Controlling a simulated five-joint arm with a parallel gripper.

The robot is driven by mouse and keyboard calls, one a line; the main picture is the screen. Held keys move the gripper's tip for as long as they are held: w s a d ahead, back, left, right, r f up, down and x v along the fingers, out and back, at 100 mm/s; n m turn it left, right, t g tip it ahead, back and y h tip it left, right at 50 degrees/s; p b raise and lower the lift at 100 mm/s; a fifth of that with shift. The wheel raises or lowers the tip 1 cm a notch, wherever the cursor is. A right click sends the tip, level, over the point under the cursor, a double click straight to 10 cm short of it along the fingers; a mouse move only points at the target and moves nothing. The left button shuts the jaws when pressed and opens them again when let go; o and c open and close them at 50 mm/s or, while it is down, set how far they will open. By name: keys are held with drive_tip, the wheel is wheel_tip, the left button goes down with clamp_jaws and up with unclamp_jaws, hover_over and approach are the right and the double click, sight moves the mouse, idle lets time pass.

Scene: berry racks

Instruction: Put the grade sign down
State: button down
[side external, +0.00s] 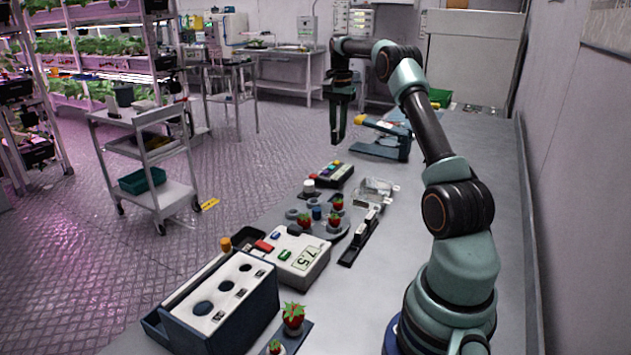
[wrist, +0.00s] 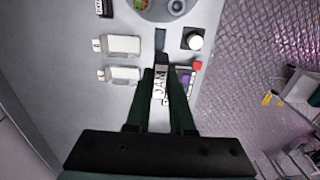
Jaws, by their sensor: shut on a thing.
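The grade sign (wrist: 160,84) is a small pale plate lettered "JAM", seen between my fingers in the wrist view. My gripper (wrist: 162,72) is shut on it. In the side view my gripper (side external: 337,140) hangs fingers down above the far part of the bench, left of a blue and yellow stand (side external: 385,137). The sign is too small to make out there. A dark piece (wrist: 161,40) lies just beyond the fingertips in the wrist view; I cannot tell whether it touches the sign.
A button box (side external: 333,173), a clear tub (side external: 375,190) and a dark strip with pale blocks (side external: 359,238) stand on the bench. Nearer are strawberries (side external: 305,220), a meter reading 7.5 (side external: 303,258) and a box with holes (side external: 222,290). Bare bench shows at the wrist view's left.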

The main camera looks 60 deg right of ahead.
wheel_tip(320, 180, down, 19)
drive_tip(key=shift+r, duration=0.1)
idle(0.4)
drive_tip(key=c, duration=0.8)
unclamp_jaws()
drive_tip(key=shift+f, duration=0.2)
